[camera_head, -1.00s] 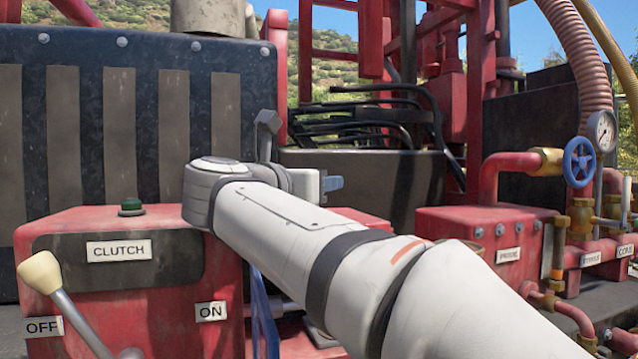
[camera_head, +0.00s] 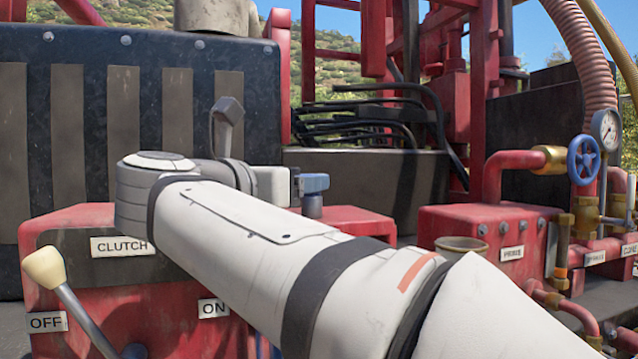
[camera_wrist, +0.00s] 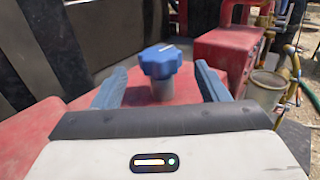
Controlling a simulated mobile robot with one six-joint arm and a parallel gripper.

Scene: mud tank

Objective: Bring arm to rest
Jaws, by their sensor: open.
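My arm (camera_head: 250,230) reaches from the lower right across the picture to the red clutch box. My gripper (camera_wrist: 160,82) is open and empty in the wrist view, with its two blue fingers spread apart. A blue knob on a grey stem (camera_wrist: 160,62) stands ahead of the fingers in the wrist view, and no contact shows. In the head view the blue knob (camera_head: 314,182) appears just right of the pale gripper body. The fingers are mostly hidden there.
A clutch lever with a cream knob (camera_head: 44,268) stands at the lower left, by the clutch label (camera_head: 122,246). A red box (camera_head: 480,225), a blue valve wheel (camera_head: 585,160) and a gauge (camera_head: 606,128) are at the right. A dark ribbed panel (camera_head: 140,120) rises behind the arm.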

